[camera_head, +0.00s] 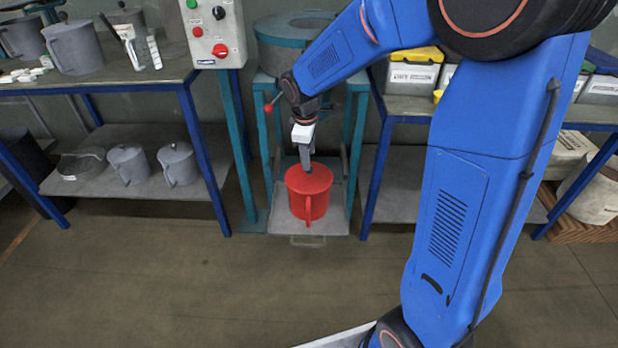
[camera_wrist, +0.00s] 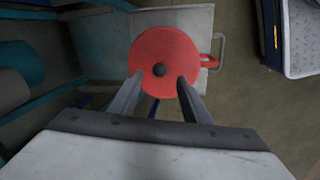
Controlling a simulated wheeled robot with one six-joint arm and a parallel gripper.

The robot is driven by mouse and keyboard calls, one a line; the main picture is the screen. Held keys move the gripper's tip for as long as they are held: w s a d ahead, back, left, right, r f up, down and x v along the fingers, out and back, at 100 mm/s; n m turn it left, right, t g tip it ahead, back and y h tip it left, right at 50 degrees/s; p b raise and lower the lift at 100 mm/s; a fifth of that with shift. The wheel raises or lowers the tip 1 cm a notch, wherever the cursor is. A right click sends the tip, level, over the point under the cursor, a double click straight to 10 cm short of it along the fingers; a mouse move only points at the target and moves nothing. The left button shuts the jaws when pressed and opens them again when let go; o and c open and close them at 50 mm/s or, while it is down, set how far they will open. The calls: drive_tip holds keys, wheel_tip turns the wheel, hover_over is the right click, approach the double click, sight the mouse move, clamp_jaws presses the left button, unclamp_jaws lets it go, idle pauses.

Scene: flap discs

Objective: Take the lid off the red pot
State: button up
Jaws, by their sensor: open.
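The red pot (camera_head: 308,196) stands upright on a low grey platform in the middle of the head view, its handle toward the front. Its round red lid (camera_wrist: 164,48) is on top, with a small dark knob (camera_wrist: 159,70) at the centre. My gripper (camera_head: 306,168) points down over the lid. In the wrist view my gripper (camera_wrist: 159,82) is open, with one finger on each side of the knob and a gap to it on both sides. I cannot tell whether the fingertips touch the lid. The knob is hidden in the head view.
The grey platform (camera_head: 283,215) sits inside a teal frame machine (camera_head: 357,100). A control box (camera_head: 214,32) with buttons hangs above left. A left bench (camera_head: 150,78) holds grey pots, with more on its lower shelf (camera_head: 95,182). Yellow-lidded boxes (camera_head: 414,70) stand right. The front floor is clear.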

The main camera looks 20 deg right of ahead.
sight(309, 173)
drive_tip(key=shift+w+d+f, duration=0.1)
drive_tip(key=shift+w+f, duration=0.1)
drive_tip(key=shift+f, duration=0.8)
drive_tip(key=shift+w+d+f, duration=0.1)
drive_tip(key=shift+w+f, duration=0.1)
drive_tip(key=shift+f, duration=0.8)
drive_tip(key=shift+w+d+f, duration=0.1)
drive_tip(key=shift+w+f, duration=0.1)
drive_tip(key=shift+f, duration=0.8)
drive_tip(key=shift+c, duration=0.6)
clamp_jaws()
